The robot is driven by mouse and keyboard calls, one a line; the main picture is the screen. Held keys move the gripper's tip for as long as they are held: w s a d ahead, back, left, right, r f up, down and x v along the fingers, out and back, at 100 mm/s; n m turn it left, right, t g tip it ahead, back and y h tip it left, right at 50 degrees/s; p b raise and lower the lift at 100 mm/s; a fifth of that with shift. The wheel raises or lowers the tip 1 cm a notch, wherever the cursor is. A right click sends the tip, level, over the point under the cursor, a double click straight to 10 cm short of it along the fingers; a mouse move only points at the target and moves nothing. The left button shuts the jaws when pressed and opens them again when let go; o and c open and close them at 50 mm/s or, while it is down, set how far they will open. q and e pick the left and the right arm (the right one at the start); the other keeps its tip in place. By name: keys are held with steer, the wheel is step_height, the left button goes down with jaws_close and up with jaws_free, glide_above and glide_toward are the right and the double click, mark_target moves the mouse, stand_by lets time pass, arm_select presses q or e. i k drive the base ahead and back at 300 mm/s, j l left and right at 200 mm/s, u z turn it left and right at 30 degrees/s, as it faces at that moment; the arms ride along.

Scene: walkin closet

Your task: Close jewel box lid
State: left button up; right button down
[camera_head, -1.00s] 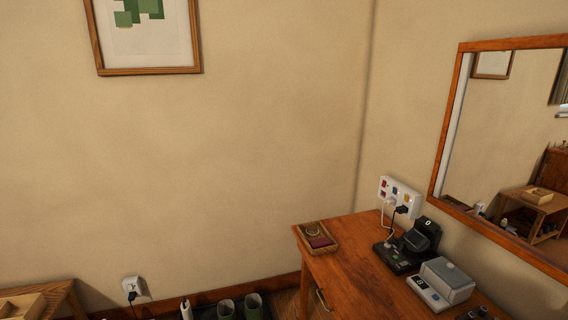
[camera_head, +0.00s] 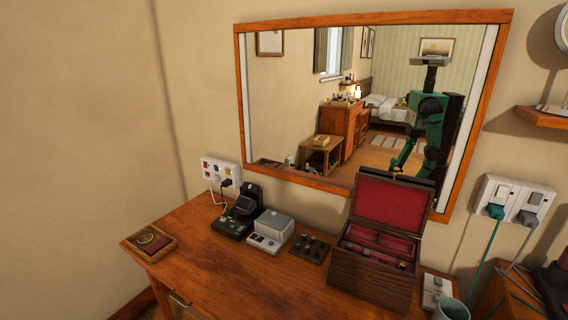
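A dark wooden jewel box (camera_head: 370,279) stands on the right part of the wooden dresser. Its lid (camera_head: 394,206) is raised, leaning back toward the mirror, and shows a red lining. The open inside has red-lined compartments (camera_head: 380,243). Neither of my grippers shows directly in the head view. A green and black robot shows only as a reflection in the mirror, and its grippers cannot be made out there.
The dresser top (camera_head: 210,281) is clear at the front left. A small tray (camera_head: 150,243), a black device (camera_head: 238,216), a grey-white box (camera_head: 271,231) and a dark knobbed plate (camera_head: 311,248) stand left of the jewel box. A mug (camera_head: 452,310) stands close on its right. A mirror (camera_head: 300,100) hangs behind.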

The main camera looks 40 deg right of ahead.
mark_target(399, 206)
steer(key=z, duration=2.2)
